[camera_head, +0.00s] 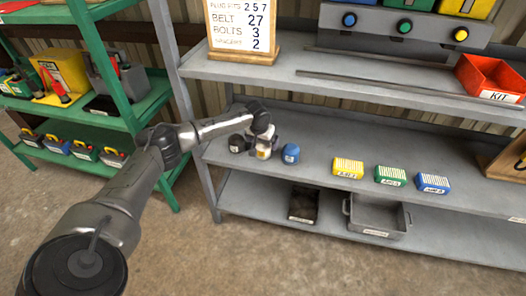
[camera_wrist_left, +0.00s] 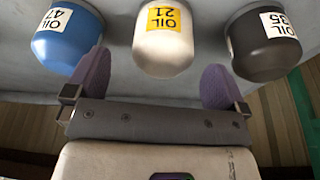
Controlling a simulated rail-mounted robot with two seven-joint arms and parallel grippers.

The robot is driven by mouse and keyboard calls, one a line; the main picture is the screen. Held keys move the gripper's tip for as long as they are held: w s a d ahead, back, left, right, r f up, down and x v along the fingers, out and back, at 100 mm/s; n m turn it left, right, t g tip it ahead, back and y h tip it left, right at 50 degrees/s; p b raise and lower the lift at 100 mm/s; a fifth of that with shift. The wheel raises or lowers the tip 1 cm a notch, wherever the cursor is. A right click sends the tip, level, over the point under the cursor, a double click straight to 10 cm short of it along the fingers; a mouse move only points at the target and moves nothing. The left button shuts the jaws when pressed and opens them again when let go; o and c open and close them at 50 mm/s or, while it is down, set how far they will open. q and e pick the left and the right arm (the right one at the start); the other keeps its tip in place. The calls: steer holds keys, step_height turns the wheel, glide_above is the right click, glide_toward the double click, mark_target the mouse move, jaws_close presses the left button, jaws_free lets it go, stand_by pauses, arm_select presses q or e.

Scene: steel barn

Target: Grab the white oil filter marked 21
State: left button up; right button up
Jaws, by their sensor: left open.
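The white oil filter (camera_wrist_left: 163,42) has a yellow label reading OIL 21. In the left wrist view it lies between and just ahead of the two purple fingers of my left gripper (camera_wrist_left: 156,66). The fingers are open, with a gap on each side of it. In the head view the white filter (camera_head: 264,152) stands on the middle shelf, partly hidden by my left gripper (camera_head: 262,136). A blue filter (camera_wrist_left: 68,38) marked 47 and a dark filter (camera_wrist_left: 263,45) marked 35 stand on either side. My right gripper is not in view.
Yellow, green and blue boxes (camera_head: 391,176) stand farther right on the same grey shelf (camera_head: 320,135). A red KIT bin (camera_head: 490,78) and a sign (camera_head: 243,30) are on the shelf above. A green rack (camera_head: 110,60) stands at left.

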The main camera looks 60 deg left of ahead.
arm_select(q)
steer(key=b+x, duration=0.3)
steer(key=x, duration=0.1)
steer(key=shift+s+a, duration=0.15)
steer(key=shift+w+a+f+b, duration=0.1)
steer(key=shift+w+f+b, duration=0.1)
steer(key=shift+f+b, duration=0.35)
steer(key=shift+c, duration=0.2)
steer(key=c, duration=1.1)
